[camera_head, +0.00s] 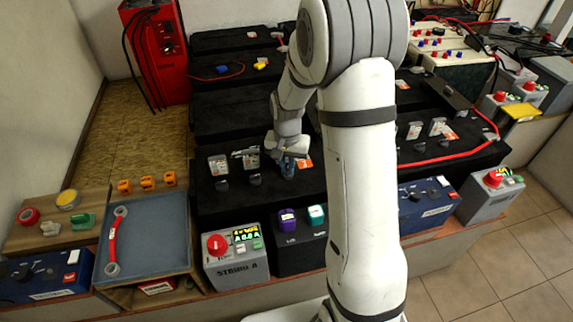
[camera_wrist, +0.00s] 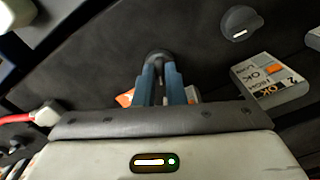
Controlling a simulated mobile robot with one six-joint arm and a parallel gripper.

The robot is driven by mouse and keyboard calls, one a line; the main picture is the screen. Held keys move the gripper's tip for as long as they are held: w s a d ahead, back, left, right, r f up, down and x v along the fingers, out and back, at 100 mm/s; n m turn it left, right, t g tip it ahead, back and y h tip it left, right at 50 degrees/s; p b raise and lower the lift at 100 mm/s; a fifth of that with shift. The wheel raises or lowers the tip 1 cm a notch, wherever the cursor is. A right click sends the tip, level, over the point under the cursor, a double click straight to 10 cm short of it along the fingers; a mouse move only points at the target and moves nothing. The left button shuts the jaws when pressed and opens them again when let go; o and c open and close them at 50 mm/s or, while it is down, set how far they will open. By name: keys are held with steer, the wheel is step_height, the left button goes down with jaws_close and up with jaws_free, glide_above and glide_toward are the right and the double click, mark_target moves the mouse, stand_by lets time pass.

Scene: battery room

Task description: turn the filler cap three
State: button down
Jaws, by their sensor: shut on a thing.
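My gripper (camera_wrist: 160,78) points down with its blue fingers closed around a dark round cap (camera_wrist: 158,54), taken as filler cap three. In the head view my gripper (camera_head: 288,168) is at the black battery top, at the right end of a row of dark caps. The gripped cap is mostly hidden by the fingers there. Another dark cap (camera_wrist: 241,22) with a white mark sits apart, and a tag (camera_wrist: 270,82) reading "2" and "OK" stands beside it. In the head view two free caps, one farther left (camera_head: 222,185) and one nearer (camera_head: 254,181), show left of my gripper.
Upright tags (camera_head: 219,164) stand behind the caps. A grey box with a red knob (camera_head: 216,244) and a black box with purple and teal knobs (camera_head: 300,240) stand in front. A red cable (camera_head: 450,157) lies right of my arm, which hides part of the battery.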

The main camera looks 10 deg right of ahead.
steer(key=shift+m, duration=0.4)
steer(key=m, duration=0.5)
steer(key=shift+m, duration=0.3)
steer(key=m, duration=0.6)
steer(key=shift+m, duration=0.4)
steer(key=c, duration=1.5)
jaws_free()
